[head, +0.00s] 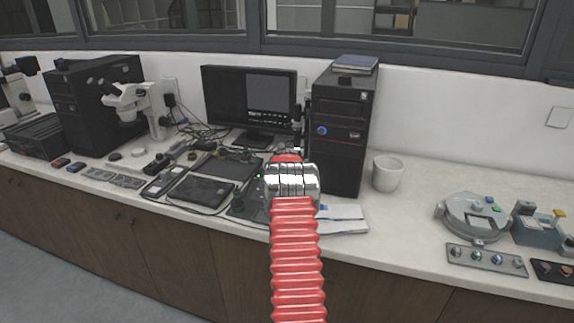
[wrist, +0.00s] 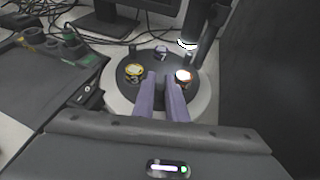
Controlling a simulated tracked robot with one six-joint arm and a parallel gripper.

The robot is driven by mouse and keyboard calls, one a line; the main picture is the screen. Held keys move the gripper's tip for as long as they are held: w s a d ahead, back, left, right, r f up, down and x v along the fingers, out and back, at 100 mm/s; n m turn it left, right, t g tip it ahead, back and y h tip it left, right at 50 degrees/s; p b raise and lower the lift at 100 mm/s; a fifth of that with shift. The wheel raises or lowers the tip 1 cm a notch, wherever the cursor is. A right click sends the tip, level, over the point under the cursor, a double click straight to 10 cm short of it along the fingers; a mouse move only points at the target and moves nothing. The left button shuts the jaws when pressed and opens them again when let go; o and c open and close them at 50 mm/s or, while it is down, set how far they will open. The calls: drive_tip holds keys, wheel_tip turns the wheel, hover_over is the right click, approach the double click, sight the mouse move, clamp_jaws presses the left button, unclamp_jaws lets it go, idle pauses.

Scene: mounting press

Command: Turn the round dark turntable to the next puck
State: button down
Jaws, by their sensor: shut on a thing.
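The round dark turntable (wrist: 119,91) lies ahead of my gripper in the wrist view, set in a pale round base (wrist: 203,103). It bears a yellow-rimmed puck (wrist: 133,70) on the left, a pale orange-edged puck (wrist: 183,76) on the right and a pale puck (wrist: 161,52) at the far side. My gripper (wrist: 159,75) reaches over the near half, its two grey fingers between the left and right pucks. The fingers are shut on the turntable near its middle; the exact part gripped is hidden. In the head view my red arm covers this area.
A dark press column (wrist: 197,28) with a bright ring stands over the turntable's far right. A black computer tower (head: 340,130) stands close beside it. A monitor (head: 248,100) and cables are behind. A white cup (head: 387,173) and a grey round device (head: 472,213) stand to the right.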

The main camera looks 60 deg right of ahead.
drive_tip(key=shift+r, duration=0.1)
drive_tip(key=c, duration=2)
unclamp_jaws()
drive_tip(key=shift+c, duration=0.2)
drive_tip(key=v, duration=1.3)
drive_tip(key=shift+s+a, duration=0.2)
drive_tip(key=shift+a, duration=0.15)
drive_tip(key=shift+c, duration=0.6)
